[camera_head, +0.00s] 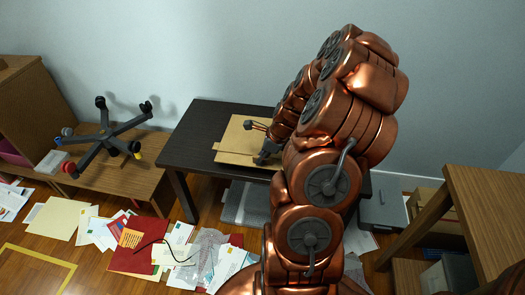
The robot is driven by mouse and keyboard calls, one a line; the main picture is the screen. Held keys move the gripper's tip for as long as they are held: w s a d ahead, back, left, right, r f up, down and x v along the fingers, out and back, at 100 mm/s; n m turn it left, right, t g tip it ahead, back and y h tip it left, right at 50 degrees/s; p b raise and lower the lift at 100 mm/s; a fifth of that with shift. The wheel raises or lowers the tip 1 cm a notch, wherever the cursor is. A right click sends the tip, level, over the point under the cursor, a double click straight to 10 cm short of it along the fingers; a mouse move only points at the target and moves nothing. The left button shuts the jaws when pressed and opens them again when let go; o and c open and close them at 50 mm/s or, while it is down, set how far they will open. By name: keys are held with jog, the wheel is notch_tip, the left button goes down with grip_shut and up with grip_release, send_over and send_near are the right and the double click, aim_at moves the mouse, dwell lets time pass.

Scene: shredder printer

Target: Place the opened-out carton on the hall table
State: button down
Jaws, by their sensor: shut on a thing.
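The opened-out carton (236,137) is a flat tan sheet with a fold line across its front part. It lies flat over the dark brown table (191,145) by the wall; I cannot tell if it rests fully on the top. My gripper (264,157) is at the carton's right front part, shut on it, with the fingertips small and partly hidden. My copper-coloured arm covers the right part of the table and the carton's right side. No label shows which table is the hall table.
An upturned chair base (107,138) lies on a low wooden bench (130,175) at left. Papers and a red folder (138,246) litter the floor. A wooden table (490,215) stands at right. A grey case (382,211) is on the floor behind my arm.

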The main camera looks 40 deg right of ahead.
jog(key=shift+w+d+f, duration=0.2)
jog(key=shift+w+d, duration=1)
jog(key=shift+d, duration=0.05)
jog(key=shift+w+d+f, duration=0.15)
jog(key=shift+w+d, duration=1.05)
jog(key=shift+d, duration=0.05)
jog(key=shift+d+f+b, duration=0.1)
jog(key=shift+f+b, duration=0.35)
jog(key=shift+f, duration=1.35)
jog(key=c, duration=1.2)
grip_release()
